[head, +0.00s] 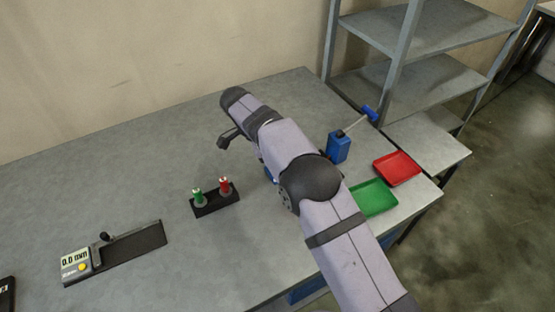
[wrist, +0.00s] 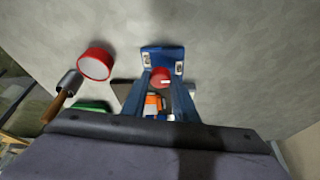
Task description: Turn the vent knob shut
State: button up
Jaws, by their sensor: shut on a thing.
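In the wrist view, a round red knob (wrist: 159,74) with a pale mark on it sits between my fingertips, in front of a blue part (wrist: 162,53) with small white patches at both sides. I take it to be the vent knob. My gripper (wrist: 163,80) is shut on it, with a blue finger on each side. How far the knob is turned cannot be told. In the head view my own arm hides the knob and the fingertips.
In the head view, a black stand (head: 216,203) holds green and red pieces. A gauge (head: 77,264) reading 0.0 lies at the left. A blue handled device (head: 339,147), red tray (head: 397,168) and green tray (head: 375,199) are at the right. Shelving (head: 398,45) stands behind.

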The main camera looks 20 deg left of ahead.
jog(key=o, duration=1.1)
jog(key=shift+c, duration=0.2)
jog(key=v, duration=0.7)
jog(key=shift+s+a+r, duration=0.1)
jog(key=shift+a+r, duration=0.05)
jog(key=s+d+n+g+y, duration=0.2)
jog(key=d+n, duration=0.4)
jog(key=d, duration=1.5)
jog(key=s+d+f+n, duration=0.2)
jog(key=s+d, duration=0.4)
jog(key=s, duration=0.4)
jog(key=s+d+f+n+y, duration=0.1)
jog(key=s+d+f+n, duration=0.2)
jog(key=s+d, duration=0.4)
jog(key=s, duration=0.3)
jog(key=shift+s+d+f+y, duration=0.25)
jog(key=shift+s+d+y, duration=0.05)
jog(key=shift+s, duration=0.1)
